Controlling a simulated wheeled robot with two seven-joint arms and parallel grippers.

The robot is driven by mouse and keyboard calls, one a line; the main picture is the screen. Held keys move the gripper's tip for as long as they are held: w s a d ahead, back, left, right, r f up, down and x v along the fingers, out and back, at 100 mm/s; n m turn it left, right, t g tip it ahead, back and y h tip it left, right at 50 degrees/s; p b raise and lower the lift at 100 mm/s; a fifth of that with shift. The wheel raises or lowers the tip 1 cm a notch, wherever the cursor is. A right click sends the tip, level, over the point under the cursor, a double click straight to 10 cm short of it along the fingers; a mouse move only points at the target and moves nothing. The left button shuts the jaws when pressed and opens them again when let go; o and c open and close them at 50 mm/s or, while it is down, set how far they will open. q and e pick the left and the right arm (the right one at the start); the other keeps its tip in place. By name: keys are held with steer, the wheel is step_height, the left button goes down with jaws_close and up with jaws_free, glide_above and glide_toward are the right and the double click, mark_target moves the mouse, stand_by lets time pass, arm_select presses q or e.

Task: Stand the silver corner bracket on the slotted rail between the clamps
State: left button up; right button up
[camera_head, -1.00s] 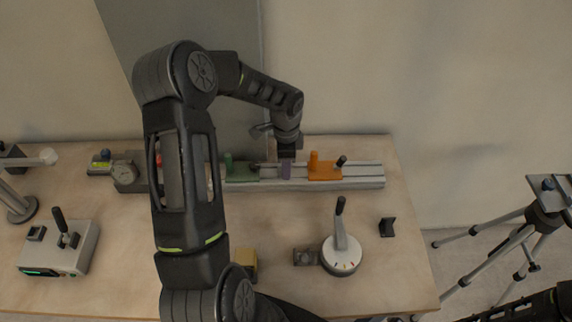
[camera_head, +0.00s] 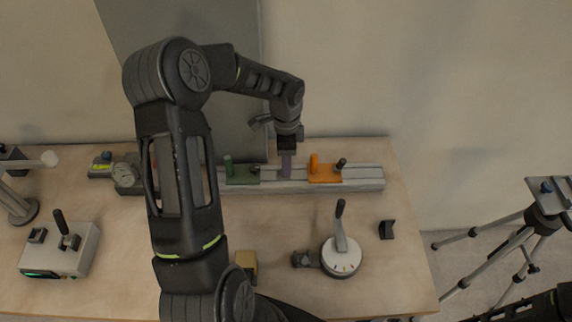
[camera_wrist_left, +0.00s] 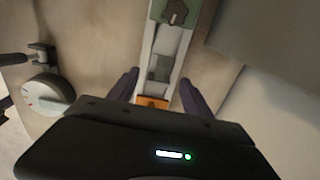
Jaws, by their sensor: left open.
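The slotted rail (camera_head: 360,184) lies along the back of the table, with a green clamp (camera_head: 242,175) on its left and an orange clamp (camera_head: 324,173) on its right. My left gripper (camera_head: 286,174) points down at the rail between the clamps. In the left wrist view its fingers (camera_wrist_left: 159,80) are open, one on each side of the rail. A small grey piece (camera_wrist_left: 160,68), seemingly the corner bracket, sits on the rail between the fingers, apart from both. I cannot tell its exact stance; the gripper hides it in the head view. My right gripper is out of view.
A dial with a lever (camera_head: 341,256), a small black block (camera_head: 387,229) and a yellow block (camera_head: 246,262) stand on the front part of the table. A control box (camera_head: 60,250) is at left. A tripod (camera_head: 545,215) stands off the right edge.

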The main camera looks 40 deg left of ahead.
arm_select(q)
step_height(320, 180, up, 8)
stand_by(0.8)
